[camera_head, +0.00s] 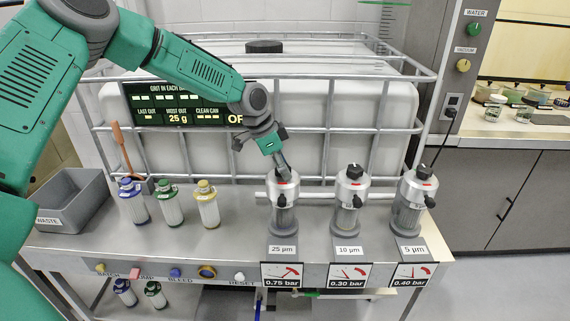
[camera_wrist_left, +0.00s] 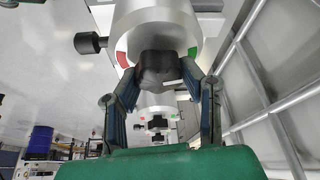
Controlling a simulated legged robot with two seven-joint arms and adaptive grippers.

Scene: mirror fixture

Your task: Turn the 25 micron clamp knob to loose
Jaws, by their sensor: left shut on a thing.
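The 25 micron filter housing (camera_head: 283,213) stands at the left of three silver housings on the bench, above its "25 µm" label (camera_head: 282,250). My left gripper (camera_head: 281,172) comes down onto its top. In the wrist view, the left gripper (camera_wrist_left: 162,85) has a finger on each side of the dark clamp knob (camera_wrist_left: 158,68) and is shut on it. A red mark (camera_wrist_left: 122,52) and a green mark (camera_wrist_left: 193,52) show on the silver cap (camera_wrist_left: 155,25). A pale line shows on the knob; I cannot tell its exact setting. In the head view the gripper mostly hides this knob.
The 10 µm housing (camera_head: 348,205) and 5 µm housing (camera_head: 410,205) stand to the right, with black knobs. Several capped bottles (camera_head: 170,207) and a grey waste bin (camera_head: 72,205) are at left. A white caged tank (camera_head: 265,110) stands behind. The front bench edge carries gauges (camera_head: 347,275).

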